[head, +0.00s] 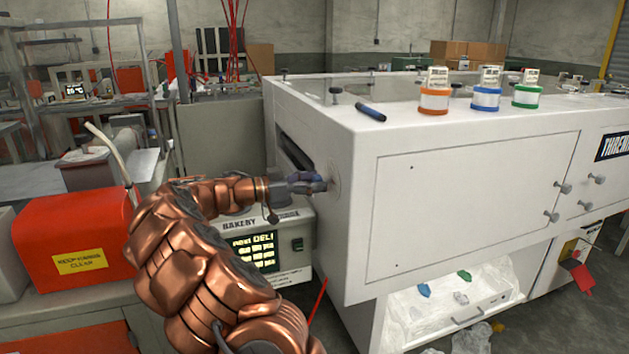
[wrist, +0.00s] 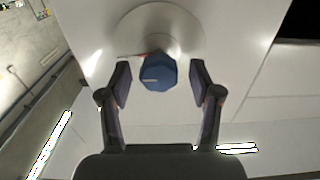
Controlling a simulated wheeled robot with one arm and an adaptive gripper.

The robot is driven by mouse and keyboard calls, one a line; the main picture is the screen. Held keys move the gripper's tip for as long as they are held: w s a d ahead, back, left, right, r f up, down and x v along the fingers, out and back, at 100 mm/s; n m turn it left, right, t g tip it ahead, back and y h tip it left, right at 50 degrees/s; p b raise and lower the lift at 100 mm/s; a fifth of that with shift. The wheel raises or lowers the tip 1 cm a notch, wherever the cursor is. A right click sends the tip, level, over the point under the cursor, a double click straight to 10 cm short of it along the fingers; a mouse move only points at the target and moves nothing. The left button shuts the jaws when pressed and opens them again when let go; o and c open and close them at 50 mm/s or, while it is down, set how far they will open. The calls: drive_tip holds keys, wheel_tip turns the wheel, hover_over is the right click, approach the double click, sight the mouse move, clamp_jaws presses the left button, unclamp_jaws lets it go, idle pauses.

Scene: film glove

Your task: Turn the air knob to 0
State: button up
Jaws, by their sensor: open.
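The air knob (wrist: 159,74) is a blue faceted knob with a pale pointer line, set on a round pale dial plate (wrist: 190,27) on the white machine's side panel. In the wrist view my gripper (wrist: 158,80) is open, with one finger on each side of the knob and a small gap showing on both sides. A short red mark shows by the knob's upper left edge. The dial's numbers cannot be read. In the head view my gripper (head: 322,183) reaches the left side of the white machine (head: 470,205), and the knob is mostly hidden there.
A dark blue pen-like object (head: 371,112) and orange (head: 433,99), blue (head: 486,95) and green (head: 527,95) labelled rolls stand or lie on the machine's top. A bakery scale display (head: 255,250) is below my arm. A red box (head: 75,245) stands at left.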

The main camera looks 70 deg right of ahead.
drive_tip(key=shift+s+d, duration=0.1)
drive_tip(key=c, duration=1.2)
drive_tip(key=shift+o, duration=0.2)
drive_tip(key=shift+n, duration=0.3)
drive_tip(key=n+b, duration=0.1)
drive_tip(key=n, duration=0.2)
drive_tip(key=shift+b, duration=0.3)
drive_tip(key=n, duration=0.5)
drive_tip(key=shift+p, duration=0.35)
drive_tip(key=n+p, duration=0.2)
drive_tip(key=n, duration=0.2)
drive_tip(key=shift+r+n, duration=0.1)
drive_tip(key=shift+n, duration=0.2)
drive_tip(key=n+p, duration=0.3)
drive_tip(key=n, duration=0.1)
drive_tip(key=shift+d+n, duration=0.1)
drive_tip(key=shift+n, duration=0.2)
drive_tip(key=shift+f, duration=0.2)
